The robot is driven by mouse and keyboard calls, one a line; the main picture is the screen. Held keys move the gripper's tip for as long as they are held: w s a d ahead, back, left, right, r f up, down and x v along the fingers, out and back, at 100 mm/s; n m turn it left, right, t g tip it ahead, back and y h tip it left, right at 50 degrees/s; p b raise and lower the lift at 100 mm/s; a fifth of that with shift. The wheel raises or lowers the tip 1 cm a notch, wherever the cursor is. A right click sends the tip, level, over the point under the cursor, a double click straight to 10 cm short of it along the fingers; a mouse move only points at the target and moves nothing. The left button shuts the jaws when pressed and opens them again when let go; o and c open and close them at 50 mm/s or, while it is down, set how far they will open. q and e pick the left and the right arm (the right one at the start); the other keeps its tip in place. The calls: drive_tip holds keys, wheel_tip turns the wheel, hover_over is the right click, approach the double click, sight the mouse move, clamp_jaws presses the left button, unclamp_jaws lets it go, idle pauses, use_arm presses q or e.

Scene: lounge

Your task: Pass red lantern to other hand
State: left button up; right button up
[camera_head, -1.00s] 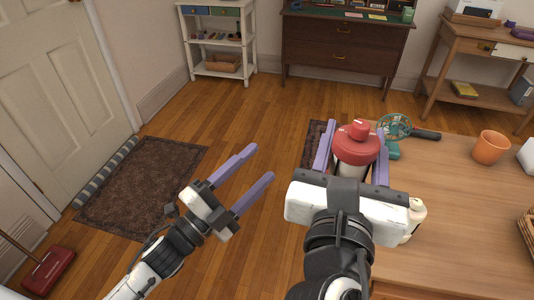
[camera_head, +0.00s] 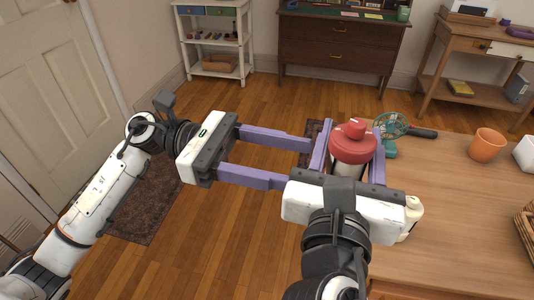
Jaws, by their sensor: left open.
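The red lantern (camera_head: 353,145) has a red domed top and a pale body below. It is between the two purple fingers of my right gripper (camera_head: 348,150), which is shut on it at the table's left edge. The gripper's white palm hides the lantern's lower part. My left gripper (camera_head: 299,163) is open and empty. Its fingers point right, towards the lantern and the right gripper's left finger. Its fingertips are just left of the lantern; I cannot tell whether they touch anything.
The wooden table (camera_head: 450,220) fills the right side. On it are an orange cup (camera_head: 486,145), a teal round racket-like thing (camera_head: 390,126) with a dark handle, and a cream bottle (camera_head: 411,216) by my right gripper. A dark rug (camera_head: 150,205) lies on the floor at left.

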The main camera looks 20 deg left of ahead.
sight(344, 172)
use_arm(q)
drive_tip(key=d, duration=0.8)
drive_tip(key=shift+w+d, duration=0.2)
drive_tip(key=shift+d, duration=0.15)
drive_tip(key=c, duration=0.9)
drive_tip(key=shift+r, duration=0.1)
drive_tip(key=shift+c, duration=0.8)
use_arm(e)
drive_tip(key=o, duration=1.4)
drive_tip(key=shift+c, duration=0.2)
drive_tip(key=shift+r, duration=0.1)
